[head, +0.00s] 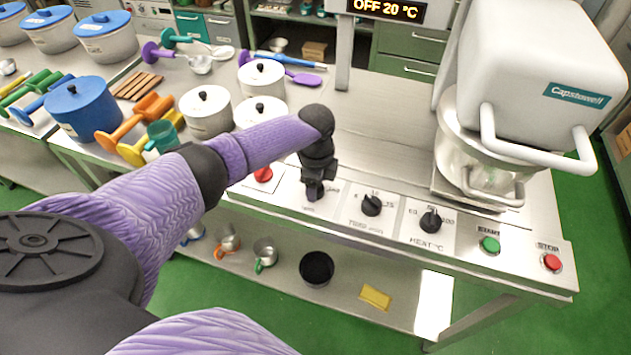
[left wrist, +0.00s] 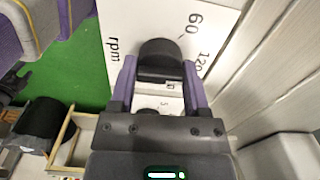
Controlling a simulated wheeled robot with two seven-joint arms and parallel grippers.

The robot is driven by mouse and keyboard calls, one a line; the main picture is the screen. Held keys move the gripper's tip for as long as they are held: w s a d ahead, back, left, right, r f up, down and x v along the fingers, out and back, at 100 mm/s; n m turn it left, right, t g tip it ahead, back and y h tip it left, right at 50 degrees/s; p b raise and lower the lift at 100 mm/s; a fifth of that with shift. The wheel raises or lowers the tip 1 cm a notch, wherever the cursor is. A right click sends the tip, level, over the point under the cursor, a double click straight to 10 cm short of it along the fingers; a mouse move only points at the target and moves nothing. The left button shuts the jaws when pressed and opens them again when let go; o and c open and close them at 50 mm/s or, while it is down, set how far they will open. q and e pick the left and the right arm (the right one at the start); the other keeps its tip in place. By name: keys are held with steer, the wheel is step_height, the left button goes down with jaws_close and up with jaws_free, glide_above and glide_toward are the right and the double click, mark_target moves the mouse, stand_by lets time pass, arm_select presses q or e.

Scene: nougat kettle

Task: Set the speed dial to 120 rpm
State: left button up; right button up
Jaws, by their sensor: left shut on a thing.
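The speed dial is a black knob that shows in the left wrist view (left wrist: 160,60), on a white plate printed "60", "120" and "rpm". My left gripper (left wrist: 160,88) has its two purple fingers on either side of the knob, shut on it. In the head view my left gripper (head: 314,190) points down at the leftmost dial of the front panel and hides most of it. Where the dial's pointer stands cannot be told.
Right of it on the panel are the timer dial (head: 371,205), the heat dial (head: 430,220), a green start button (head: 490,244) and a red stop button (head: 551,262). A red knob (head: 263,174) sits to its left. The kettle (head: 480,150) stands behind; a display (head: 388,8) reads "OFF 20 °C".

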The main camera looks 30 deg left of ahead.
arm_select(q)
steer(key=shift+m, duration=0.3)
steer(key=o, duration=1.3)
step_height(320, 180, up, 10)
steer(key=p, duration=0.3)
